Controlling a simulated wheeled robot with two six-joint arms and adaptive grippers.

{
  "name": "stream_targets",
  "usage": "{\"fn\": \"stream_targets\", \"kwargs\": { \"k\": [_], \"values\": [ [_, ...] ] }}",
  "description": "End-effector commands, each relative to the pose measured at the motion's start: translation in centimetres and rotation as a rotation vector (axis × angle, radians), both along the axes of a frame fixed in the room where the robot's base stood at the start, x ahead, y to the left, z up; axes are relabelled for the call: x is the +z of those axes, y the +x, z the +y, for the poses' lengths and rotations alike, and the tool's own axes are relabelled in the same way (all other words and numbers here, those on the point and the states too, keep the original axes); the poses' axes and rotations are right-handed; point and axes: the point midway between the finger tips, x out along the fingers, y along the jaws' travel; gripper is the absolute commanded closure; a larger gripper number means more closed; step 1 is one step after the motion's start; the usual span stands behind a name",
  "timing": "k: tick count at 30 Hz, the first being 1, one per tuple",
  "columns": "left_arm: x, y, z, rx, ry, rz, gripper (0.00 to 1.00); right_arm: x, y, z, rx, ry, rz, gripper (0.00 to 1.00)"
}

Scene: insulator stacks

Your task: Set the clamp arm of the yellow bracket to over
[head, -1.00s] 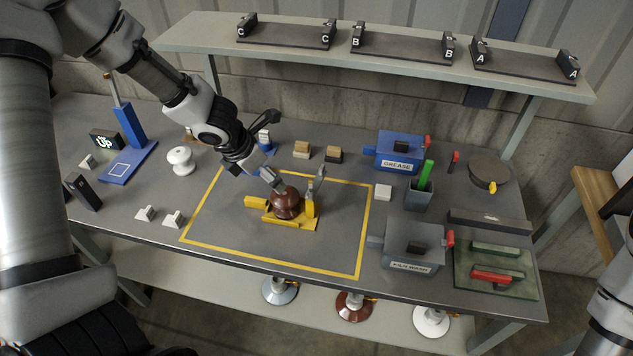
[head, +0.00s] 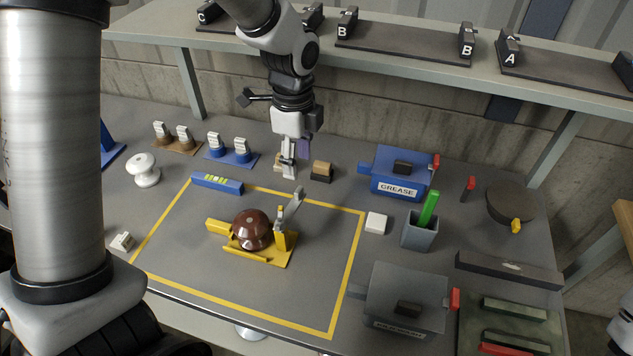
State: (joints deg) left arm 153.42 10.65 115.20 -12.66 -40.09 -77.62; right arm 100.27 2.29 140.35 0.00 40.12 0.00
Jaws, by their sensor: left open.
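The yellow bracket (head: 286,244) lies inside the yellow-outlined square on the bench. A brown, rounded insulator piece (head: 252,228) sits in it. The grey clamp arm (head: 291,206) rises from the bracket's right-hand post, tilted up and to the right, not lying across the brown piece. My left gripper (head: 289,168) points down behind the bracket, apart from the clamp arm. It is open, with no object visible between its fingers, and partly hides a small tan-topped block. My right gripper is out of view.
A blue level (head: 217,184) lies at the square's back edge. The blue GREASE box (head: 397,178), a grey cup (head: 419,231) with a green stick and a grey box (head: 403,290) stand to the right. A white spool (head: 144,170) stands left. The square's front is clear.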

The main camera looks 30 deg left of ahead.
Motion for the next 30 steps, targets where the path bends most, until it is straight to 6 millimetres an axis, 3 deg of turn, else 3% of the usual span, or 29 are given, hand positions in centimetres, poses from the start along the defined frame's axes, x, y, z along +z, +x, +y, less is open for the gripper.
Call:
{"fn": "stream_targets", "kwargs": {
  "k": [1,7,18,26,27,30],
  "values": [
    [-0.6,0.2,-0.1,-0.010,0.018,-0.012,0.48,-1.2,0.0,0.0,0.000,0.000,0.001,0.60],
    [-1.2,0.3,-0.2,-0.016,0.027,-0.023,0.48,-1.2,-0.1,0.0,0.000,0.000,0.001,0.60],
    [-7.5,0.3,-0.1,-0.018,0.026,-0.023,0.48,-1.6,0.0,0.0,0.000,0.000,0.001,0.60],
    [-7.9,0.3,-0.1,-0.019,0.026,-0.025,0.48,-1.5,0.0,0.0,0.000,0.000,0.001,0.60],
    [-7.9,0.3,-0.1,-0.019,0.026,-0.025,0.51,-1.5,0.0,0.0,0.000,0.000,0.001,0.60],
    [-7.9,0.3,-0.1,-0.019,0.026,-0.025,0.87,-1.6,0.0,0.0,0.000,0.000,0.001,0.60]
  ]
}}
